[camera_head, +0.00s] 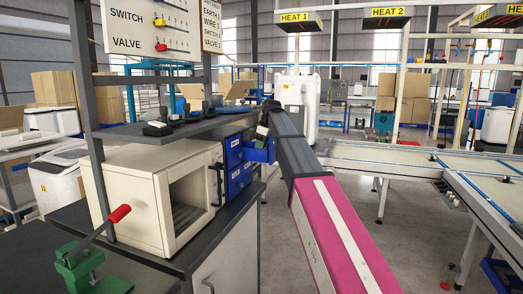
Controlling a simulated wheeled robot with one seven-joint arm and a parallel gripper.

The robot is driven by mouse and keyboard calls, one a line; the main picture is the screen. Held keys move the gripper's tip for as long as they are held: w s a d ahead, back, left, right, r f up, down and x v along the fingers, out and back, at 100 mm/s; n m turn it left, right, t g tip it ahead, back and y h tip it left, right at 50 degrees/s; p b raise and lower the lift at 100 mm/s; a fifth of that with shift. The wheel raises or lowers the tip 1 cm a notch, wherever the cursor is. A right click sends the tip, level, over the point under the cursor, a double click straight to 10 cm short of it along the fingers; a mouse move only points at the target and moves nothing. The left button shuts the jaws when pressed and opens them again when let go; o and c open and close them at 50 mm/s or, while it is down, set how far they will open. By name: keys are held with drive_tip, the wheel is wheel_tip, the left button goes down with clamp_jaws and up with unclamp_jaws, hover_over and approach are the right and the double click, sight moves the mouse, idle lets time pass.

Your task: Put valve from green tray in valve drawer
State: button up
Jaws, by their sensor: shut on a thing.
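My gripper (264,127) is at the far end of my black and magenta arm, near the blue drawer unit. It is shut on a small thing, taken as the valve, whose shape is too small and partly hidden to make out. One blue drawer (261,154) stands pulled out of the blue drawer unit (236,170), and my gripper is just above it. The inside of the drawer cannot be seen. Small dark and green items (181,118) sit on the grey shelf (140,133); I cannot tell which is the green tray.
A cream oven-like box (152,200) with an open front stands left of the drawers on a dark bench. A sign (150,25) hangs above the shelf. Conveyors (385,156) stand at right.

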drive_tip(key=shift+f, duration=0.85)
drive_tip(key=shift+f, duration=0.1)
drive_tip(key=o, duration=1)
drive_tip(key=shift+o, duration=0.2)
drive_tip(key=v, duration=1.2)
